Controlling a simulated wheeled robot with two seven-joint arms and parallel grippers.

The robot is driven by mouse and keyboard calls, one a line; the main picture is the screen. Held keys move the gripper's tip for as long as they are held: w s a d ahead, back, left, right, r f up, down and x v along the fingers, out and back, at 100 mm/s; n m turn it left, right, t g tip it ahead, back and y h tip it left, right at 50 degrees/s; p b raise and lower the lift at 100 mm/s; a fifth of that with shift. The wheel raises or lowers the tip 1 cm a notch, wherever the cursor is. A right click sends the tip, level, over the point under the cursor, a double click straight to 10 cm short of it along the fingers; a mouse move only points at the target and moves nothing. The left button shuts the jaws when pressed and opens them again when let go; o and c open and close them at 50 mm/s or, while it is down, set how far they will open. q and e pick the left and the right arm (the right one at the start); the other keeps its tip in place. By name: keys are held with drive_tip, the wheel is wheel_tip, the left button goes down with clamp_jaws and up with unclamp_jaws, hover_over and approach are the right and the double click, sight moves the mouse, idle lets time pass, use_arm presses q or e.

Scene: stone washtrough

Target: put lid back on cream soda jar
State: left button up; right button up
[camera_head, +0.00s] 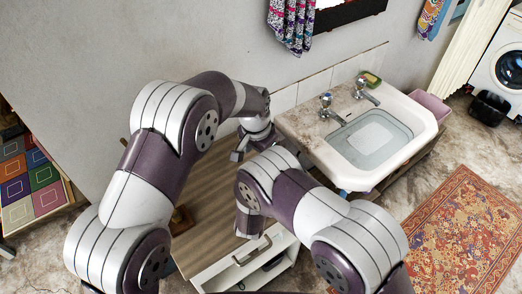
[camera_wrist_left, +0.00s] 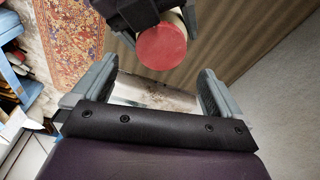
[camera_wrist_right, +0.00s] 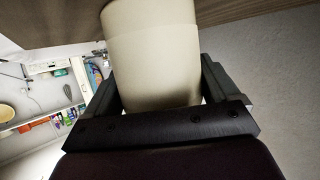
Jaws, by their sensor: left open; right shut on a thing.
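The cream jar (camera_wrist_right: 150,60) is between the fingers of my right gripper (camera_wrist_right: 156,85), which is shut on it. In the left wrist view the red round lid (camera_wrist_left: 166,47) shows at the end of the jar, with a cream edge beside it. I cannot tell whether it is fully seated. My left gripper (camera_wrist_left: 156,80) is open and empty, its fingers apart, with the lid beyond them. In the head view my left gripper (camera_head: 250,147) is above the wooden top, left of the washtrough. The jar, lid and right gripper are hidden by my arms there.
The washtrough (camera_head: 421,113) holds water, with taps (camera_head: 327,101) and a sponge (camera_head: 371,78) at its back. A wood-topped white cabinet (camera_head: 215,186) stands left of it, below my arms. A patterned rug (camera_head: 455,235) lies at right.

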use_arm(q)
wheel_tip(320, 180, up, 12)
drive_tip(key=s+a, duration=0.1)
drive_tip(key=shift+s, duration=0.15)
drive_tip(key=shift+a+f, duration=0.1)
use_arm(e)
drive_tip(key=o, duration=1.8)
use_arm(q)
drive_tip(key=shift+f+b, duration=0.8)
use_arm(e)
drive_tip(key=v, duration=1.2)
drive_tip(key=shift+s+r, duration=0.1)
drive_tip(key=shift+s, duration=0.25)
